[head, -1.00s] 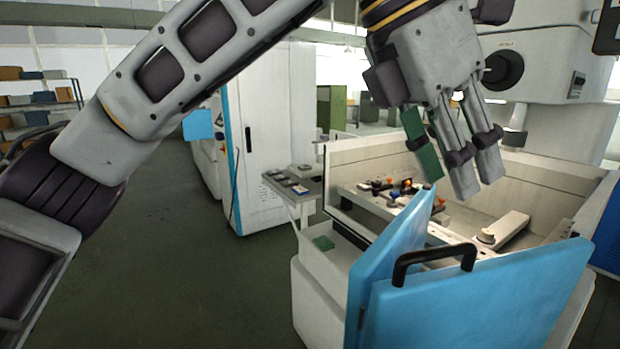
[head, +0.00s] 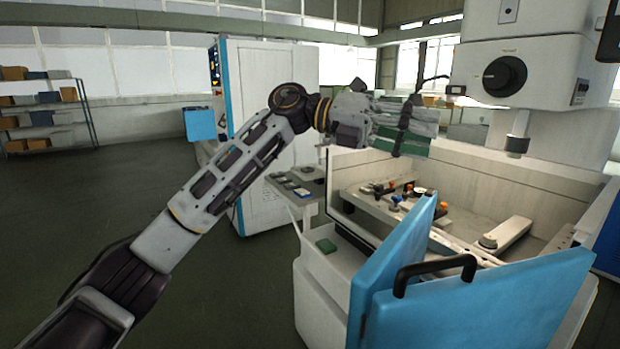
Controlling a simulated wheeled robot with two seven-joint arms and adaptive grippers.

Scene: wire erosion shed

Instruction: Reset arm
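My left arm (head: 235,165) reaches in from the lower left. Its gripper (head: 425,133) is above the open machine tank, with the fingers pointing right. Green strips (head: 400,147) show along the grey fingers; I cannot tell whether they belong to the fingers. The fingers overlap in this view, so their opening is unclear, and no separate held object can be made out. The gripper appears clear of the tank. My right gripper is not in view.
The tank has blue doors (head: 480,305) with a black handle (head: 435,270) in front. Small fixtures (head: 395,195) lie inside it. A machine head (head: 530,70) hangs at the right. A white cabinet (head: 275,120) stands behind. Floor at left is open.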

